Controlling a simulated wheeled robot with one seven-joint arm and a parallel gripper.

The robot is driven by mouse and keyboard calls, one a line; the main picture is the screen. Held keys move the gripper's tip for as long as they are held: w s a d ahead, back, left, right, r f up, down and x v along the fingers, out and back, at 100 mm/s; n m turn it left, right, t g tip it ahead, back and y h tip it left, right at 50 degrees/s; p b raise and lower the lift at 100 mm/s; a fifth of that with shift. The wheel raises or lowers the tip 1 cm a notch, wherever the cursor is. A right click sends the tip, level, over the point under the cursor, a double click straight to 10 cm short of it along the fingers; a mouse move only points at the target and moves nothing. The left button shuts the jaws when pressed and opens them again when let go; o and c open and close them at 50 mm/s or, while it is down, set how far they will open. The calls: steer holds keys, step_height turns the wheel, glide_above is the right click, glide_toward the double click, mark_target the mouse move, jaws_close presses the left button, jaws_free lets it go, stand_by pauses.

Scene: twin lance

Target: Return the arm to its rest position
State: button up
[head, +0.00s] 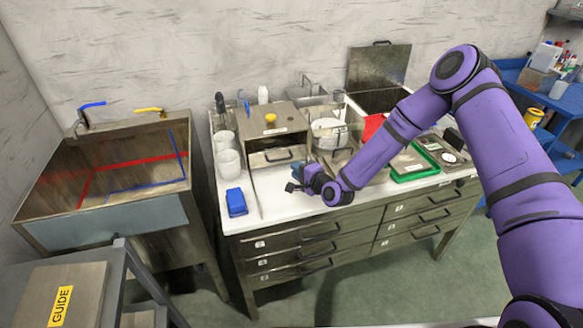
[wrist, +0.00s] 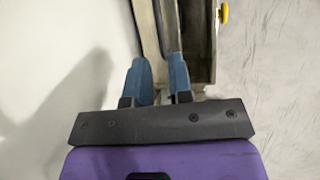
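My purple arm (head: 375,160) reaches from the right side of the head view across the counter. My gripper (head: 293,186) is low over the white counter, in front of the metal box (head: 285,125) with a yellow knob. In the wrist view, the two blue fingers of my gripper (wrist: 159,65) stand apart with a narrow gap. I see nothing clearly held between them. Part of the box (wrist: 199,60) lies beyond the fingertips; whether they touch it I cannot tell. The arm hides part of the counter and the things behind it.
A blue block (head: 236,203) and white cups (head: 228,163) stand on the counter (head: 275,213) to the left. A green-rimmed tray (head: 414,173) lies to the right. A metal sink (head: 110,185) stands at left. Drawers (head: 300,250) are below. The counter's front edge is close to my gripper.

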steer(key=shift+s+d, duration=0.1)
stand_by(0.4)
steer(key=s+d+r+n+g+h, duration=0.1)
steer(key=s+d+r+n+h, duration=0.2)
steer(key=d+r, duration=0.5)
steer(key=s+d+r+n+g+h, duration=0.2)
steer(key=s+d+r+n, duration=0.1)
steer(key=r, duration=0.9)
steer(key=s+d+r+n+g+h, duration=0.1)
steer(key=s+d+r+n+h, duration=0.15)
steer(key=d+r, duration=0.55)
steer(key=s+d+r+n+g+h, duration=0.1)
steer(key=s+d+r+n+h, duration=0.3)
steer(key=s+r, duration=0.85)
steer(key=s+d+r+g, duration=0.1)
steer(key=s+d, duration=0.1)
steer(key=s, duration=0.8)
steer(key=s+d+r+m+g+y, duration=0.1)
steer(key=s+d+r, duration=0.1)
steer(key=s, duration=0.8)
steer(key=shift+s+d, duration=0.15)
steer(key=shift+s, duration=0.05)
